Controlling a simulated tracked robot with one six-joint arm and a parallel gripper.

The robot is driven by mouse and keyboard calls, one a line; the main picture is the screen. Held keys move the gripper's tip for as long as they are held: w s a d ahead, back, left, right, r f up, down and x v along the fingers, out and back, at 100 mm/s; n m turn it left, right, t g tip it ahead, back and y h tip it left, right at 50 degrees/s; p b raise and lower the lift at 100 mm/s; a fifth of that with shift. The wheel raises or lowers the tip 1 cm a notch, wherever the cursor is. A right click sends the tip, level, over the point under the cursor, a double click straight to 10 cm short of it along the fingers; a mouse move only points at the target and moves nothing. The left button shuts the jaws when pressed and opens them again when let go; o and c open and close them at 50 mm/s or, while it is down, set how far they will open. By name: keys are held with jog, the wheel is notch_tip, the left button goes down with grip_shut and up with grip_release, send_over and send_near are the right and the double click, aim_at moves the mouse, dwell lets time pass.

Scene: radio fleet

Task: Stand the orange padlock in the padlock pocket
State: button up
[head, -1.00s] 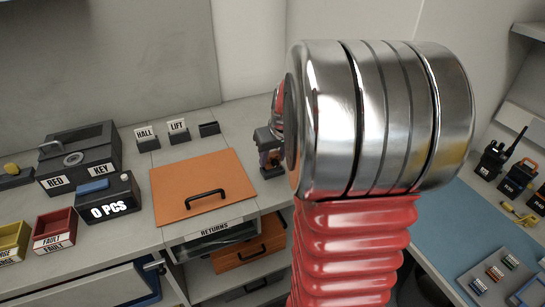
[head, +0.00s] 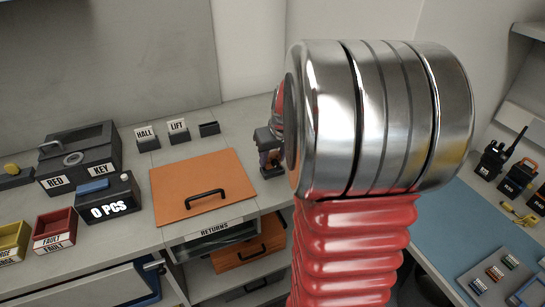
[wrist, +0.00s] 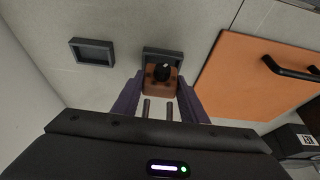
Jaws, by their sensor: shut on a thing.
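The orange padlock (wrist: 158,88) is between the purple fingers of my gripper (wrist: 158,96) in the wrist view, with a black spot on its face. Two metal rods, likely its shackle legs, run from it toward the camera. A dark square pocket (wrist: 163,52) shows just beyond the padlock, partly covered by it. I cannot tell whether the padlock is in that pocket or above it. In the head view my gripper (head: 270,160) is low over the counter, right of the orange panel, and my arm hides most of it.
A second dark square pocket (wrist: 92,52) lies empty to the left. The orange panel (head: 203,186) with a black handle is beside my gripper. HALL (head: 145,138) and LIFT (head: 178,131) holders stand behind it.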

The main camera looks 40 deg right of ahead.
jog(key=shift+f, duration=0.7)
jog(key=o, duration=1.4)
jog(key=shift+f, duration=0.1)
jog(key=v, duration=1.3)
jog(key=shift+r, duration=0.35)
jog(key=shift+s, duration=0.1)
